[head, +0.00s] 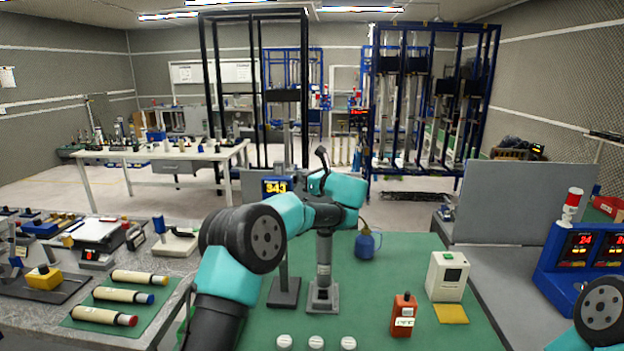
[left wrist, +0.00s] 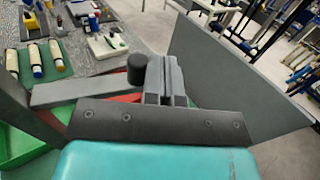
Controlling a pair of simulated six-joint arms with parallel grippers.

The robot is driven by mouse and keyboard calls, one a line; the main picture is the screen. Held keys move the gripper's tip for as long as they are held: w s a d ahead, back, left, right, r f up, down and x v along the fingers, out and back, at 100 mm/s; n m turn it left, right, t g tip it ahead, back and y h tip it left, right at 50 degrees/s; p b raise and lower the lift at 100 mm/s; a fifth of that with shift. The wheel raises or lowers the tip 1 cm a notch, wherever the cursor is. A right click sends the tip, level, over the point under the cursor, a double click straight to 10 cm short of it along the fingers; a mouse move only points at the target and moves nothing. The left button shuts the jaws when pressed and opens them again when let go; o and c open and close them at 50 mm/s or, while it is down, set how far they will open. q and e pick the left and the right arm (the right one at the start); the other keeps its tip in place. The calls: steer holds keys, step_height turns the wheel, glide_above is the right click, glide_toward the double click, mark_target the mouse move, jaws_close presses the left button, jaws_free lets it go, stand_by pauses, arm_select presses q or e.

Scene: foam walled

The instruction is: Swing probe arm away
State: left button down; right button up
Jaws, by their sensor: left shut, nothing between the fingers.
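A grey upright post (head: 323,262) on a square base stands on the green mat (head: 385,300), and my left wrist covers its top. In the left wrist view a grey bar (left wrist: 85,93) runs in from the left to a short black cylinder (left wrist: 140,66); it looks like the probe arm. My left gripper (left wrist: 165,66) is shut and empty, with its fingers right beside the black cylinder. I cannot tell whether they touch. In the head view the left fingertips are hidden behind the wrist. My right gripper is out of view; only part of that arm shows.
A stand with a 343 display (head: 275,187) is close left of the post. A blue flask (head: 365,244), orange box (head: 404,315), white device (head: 447,277) and several white discs (head: 316,342) are on the mat. A grey panel (head: 520,202) rises at the right.

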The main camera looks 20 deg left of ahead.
arm_select(q)
steer(key=shift+w+a, duration=0.2)
steer(key=shift+a, duration=0.5)
steer(key=shift+d, duration=0.1)
steer(key=w+d, duration=0.3)
steer(key=d, duration=1)
steer(key=shift+w+d, duration=0.2)
steer(key=shift+w, duration=0.05)
